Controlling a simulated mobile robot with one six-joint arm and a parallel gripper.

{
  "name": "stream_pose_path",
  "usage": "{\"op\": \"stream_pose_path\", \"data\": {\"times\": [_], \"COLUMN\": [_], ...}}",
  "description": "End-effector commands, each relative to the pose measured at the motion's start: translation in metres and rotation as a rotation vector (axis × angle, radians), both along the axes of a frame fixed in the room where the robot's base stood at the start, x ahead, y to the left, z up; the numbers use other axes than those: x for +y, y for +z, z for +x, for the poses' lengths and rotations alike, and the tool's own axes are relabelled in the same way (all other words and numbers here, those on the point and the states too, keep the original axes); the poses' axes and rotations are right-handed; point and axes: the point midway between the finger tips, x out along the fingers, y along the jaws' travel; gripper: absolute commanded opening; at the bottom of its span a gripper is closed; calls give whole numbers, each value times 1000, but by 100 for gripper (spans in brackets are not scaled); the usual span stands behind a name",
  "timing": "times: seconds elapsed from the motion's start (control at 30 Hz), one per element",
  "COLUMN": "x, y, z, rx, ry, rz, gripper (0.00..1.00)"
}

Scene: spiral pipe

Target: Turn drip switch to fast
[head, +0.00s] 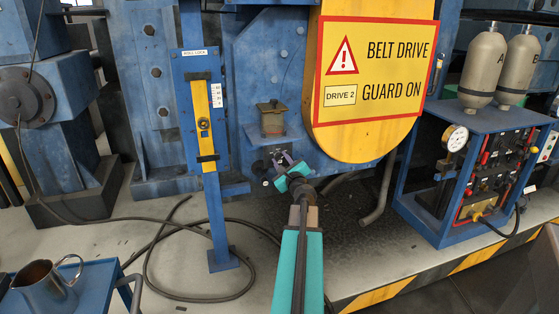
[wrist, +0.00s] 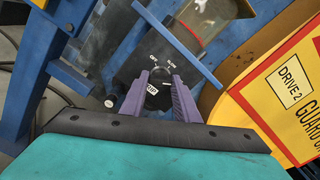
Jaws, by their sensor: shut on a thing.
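The drip switch is a dark round knob (wrist: 158,96) on a black plate (wrist: 140,65) in the wrist view. Small white markings sit around the knob, too small to read surely. A white tag or mark shows at the knob's near side. My gripper (wrist: 160,88) has two purple fingers, one on each side of the knob, shut on it. In the head view my gripper (head: 280,161) reaches the black plate below the oil cup (head: 271,118), and the knob is hidden behind the fingers. Which setting the knob points to I cannot tell.
The yellow belt guard (head: 372,75) stands close on the right of my gripper. A blue shelf (wrist: 180,46) holds the oil cup above the switch. Cables lie on the floor.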

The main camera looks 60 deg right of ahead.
Motion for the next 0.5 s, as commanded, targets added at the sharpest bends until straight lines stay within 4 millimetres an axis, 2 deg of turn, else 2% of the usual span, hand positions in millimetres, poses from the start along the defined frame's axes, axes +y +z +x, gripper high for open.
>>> {"op": "stream_pose_path", "data": {"times": [0.5], "x": [3], "y": [-1], "z": [4], "rx": [-47], "ry": [11], "rz": [55], "gripper": [6]}}
